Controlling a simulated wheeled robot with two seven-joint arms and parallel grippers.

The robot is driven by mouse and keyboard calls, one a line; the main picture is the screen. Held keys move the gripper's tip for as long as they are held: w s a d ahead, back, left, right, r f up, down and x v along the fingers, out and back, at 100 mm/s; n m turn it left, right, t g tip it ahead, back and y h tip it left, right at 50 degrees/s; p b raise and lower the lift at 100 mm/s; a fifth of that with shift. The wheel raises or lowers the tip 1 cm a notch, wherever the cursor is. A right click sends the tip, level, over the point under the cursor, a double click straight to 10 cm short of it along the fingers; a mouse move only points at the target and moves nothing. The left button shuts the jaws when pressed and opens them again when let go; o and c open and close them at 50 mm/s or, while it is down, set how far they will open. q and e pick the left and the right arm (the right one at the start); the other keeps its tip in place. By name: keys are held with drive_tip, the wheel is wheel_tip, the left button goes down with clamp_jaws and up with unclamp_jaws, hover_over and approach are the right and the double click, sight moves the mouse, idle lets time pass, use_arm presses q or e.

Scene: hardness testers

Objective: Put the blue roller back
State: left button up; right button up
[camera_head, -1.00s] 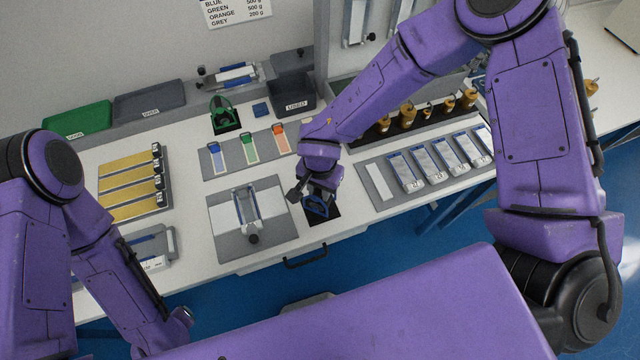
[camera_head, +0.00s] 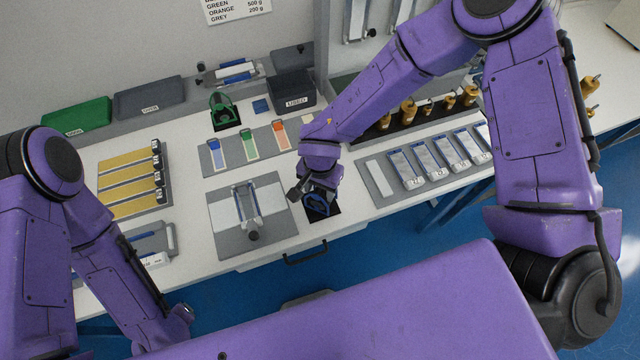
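The blue roller (camera_head: 321,207) is at the black pad (camera_head: 333,214) near the front edge of the bench, partly hidden by my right gripper. My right gripper (camera_head: 316,196) points down right at the roller, and its fingers are mostly hidden by the wrist. I cannot tell whether it is open or shut, or whether it holds the roller. A similar green roller (camera_head: 222,106) stands on another black pad (camera_head: 232,127) farther back. My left arm hangs low at the left, and its gripper does not show.
A grey plate with a clamped sample (camera_head: 215,222) lies just left of the blue roller. A panel rack (camera_head: 368,188) lies to the right. Behind are blue, green and orange strips on a grey board (camera_head: 264,156) and a dark "USED" bin (camera_head: 292,88). Brass weights (camera_head: 408,112) stand at the back right.

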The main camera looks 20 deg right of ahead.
wheel_tip(320, 180, up, 13)
drive_tip(key=b, duration=0.1)
drive_tip(key=shift+r, duration=0.15)
drive_tip(key=shift+d, duration=0.1)
